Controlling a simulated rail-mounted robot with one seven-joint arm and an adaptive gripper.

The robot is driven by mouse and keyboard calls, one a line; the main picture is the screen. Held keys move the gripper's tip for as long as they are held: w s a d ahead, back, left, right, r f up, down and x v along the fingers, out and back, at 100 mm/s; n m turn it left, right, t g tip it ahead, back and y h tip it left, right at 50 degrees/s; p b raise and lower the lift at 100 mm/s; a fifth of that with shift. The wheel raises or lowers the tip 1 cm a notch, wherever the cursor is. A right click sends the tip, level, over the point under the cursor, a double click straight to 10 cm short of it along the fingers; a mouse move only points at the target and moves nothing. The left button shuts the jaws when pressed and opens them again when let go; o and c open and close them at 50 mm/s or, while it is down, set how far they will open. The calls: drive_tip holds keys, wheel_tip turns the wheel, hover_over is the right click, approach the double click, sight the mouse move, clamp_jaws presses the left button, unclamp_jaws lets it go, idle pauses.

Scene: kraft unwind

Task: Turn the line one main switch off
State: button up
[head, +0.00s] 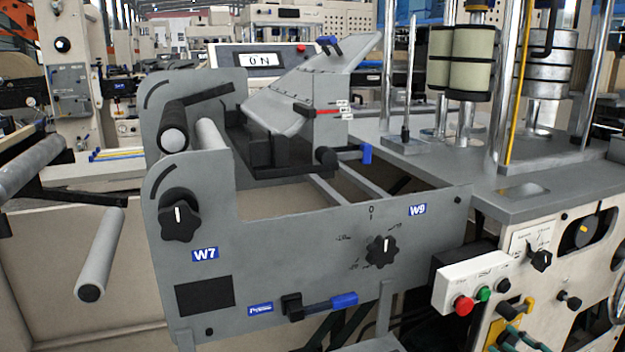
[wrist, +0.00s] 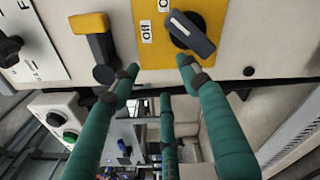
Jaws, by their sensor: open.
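A dark rotary knob (wrist: 192,33) sits on a yellow plate (wrist: 210,12) at the top of the wrist view. A white line marks the knob, and a small label beside it reads "Off" (wrist: 146,31). Another label above that is partly cut off. No line number is readable. My gripper (wrist: 158,68) has green fingers, open and empty, with their tips just below the plate in the picture. I cannot tell whether any tip touches it. In the head view my gripper (head: 514,336) is at the lower right edge, in front of the cream panel, and the knob cannot be made out.
A yellow part with a black end (wrist: 93,40) is left of the knob. A white box with red (head: 463,305) and green (head: 484,293) buttons is close left of my gripper. The grey W7/W9 frame (head: 300,235) stands further left.

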drive_tip(key=s+d+f+m+t+h+b, duration=0.1)
drive_tip(key=s+d+f+m+h, duration=0.1)
drive_tip(key=d, duration=0.8)
drive_tip(key=shift+f+t+h, duration=0.2)
drive_tip(key=shift+t+h, duration=0.1)
drive_tip(key=shift+h, duration=0.6)
